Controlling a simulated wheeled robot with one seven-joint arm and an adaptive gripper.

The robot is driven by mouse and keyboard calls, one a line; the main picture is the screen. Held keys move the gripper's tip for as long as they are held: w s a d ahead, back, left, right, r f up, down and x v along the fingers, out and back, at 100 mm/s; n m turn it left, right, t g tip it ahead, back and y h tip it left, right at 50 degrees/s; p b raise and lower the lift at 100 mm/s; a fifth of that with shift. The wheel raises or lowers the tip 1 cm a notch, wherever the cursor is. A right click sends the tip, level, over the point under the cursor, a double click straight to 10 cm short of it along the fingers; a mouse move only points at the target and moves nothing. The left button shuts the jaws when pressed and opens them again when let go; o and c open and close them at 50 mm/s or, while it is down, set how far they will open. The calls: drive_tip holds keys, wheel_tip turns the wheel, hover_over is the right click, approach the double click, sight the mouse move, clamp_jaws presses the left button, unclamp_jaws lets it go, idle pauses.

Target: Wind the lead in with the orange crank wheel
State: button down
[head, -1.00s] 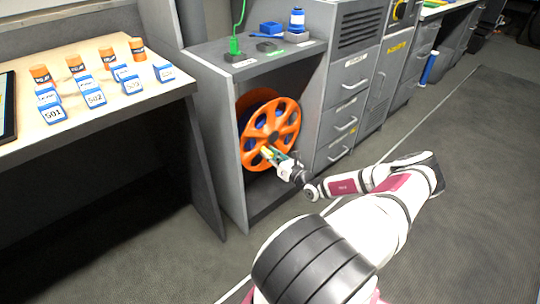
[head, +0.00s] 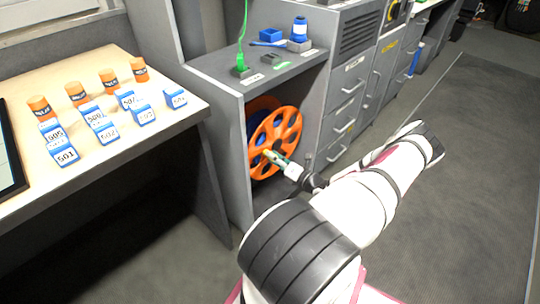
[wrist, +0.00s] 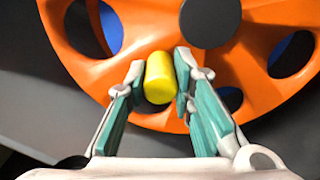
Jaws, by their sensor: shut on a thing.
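The orange crank wheel (head: 274,140) stands upright in the open bay of the grey cabinet, with round holes around a dark hub. In the wrist view the orange wheel (wrist: 75,75) fills the background, and blue shows through its holes. A yellow handle knob (wrist: 159,78) sticks out from the wheel. My gripper (head: 269,156) is at the lower part of the wheel. In the wrist view my gripper (wrist: 158,90) has its teal fingers on both sides of the yellow knob, shut on it. A green lead (head: 242,40) hangs down to a dark socket on the cabinet top.
A wooden table (head: 150,70) with blue numbered blocks (head: 65,150) and orange cylinders (head: 108,79) stands at the left. A blue bottle (head: 299,30) stands on the cabinet top. Grey drawers (head: 345,95) are right of the bay. The floor (head: 470,150) at the right is clear.

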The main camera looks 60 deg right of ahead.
sight(268, 143)
drive_tip(key=r+m, duration=0.1)
drive_tip(key=r+m+p, duration=0.1)
drive_tip(key=m, duration=0.1)
drive_tip(key=shift+d+r+m, duration=0.1)
drive_tip(key=shift+d+m, duration=0.2)
drive_tip(key=shift+d, duration=0.05)
drive_tip(key=shift+s+d+r+m+p, duration=0.1)
drive_tip(key=shift+d+r+m+p, duration=0.2)
drive_tip(key=shift+m, duration=0.5)
drive_tip(key=shift+s+d+r+m+p, duration=0.1)
drive_tip(key=shift+d+r+m+p, duration=0.25)
drive_tip(key=shift+m, duration=0.45)
drive_tip(key=shift+a+r, duration=0.1)
drive_tip(key=c, duration=1.4)
unclamp_jaws()
drive_tip(key=shift+o, duration=0.2)
drive_tip(key=v, duration=1.2)
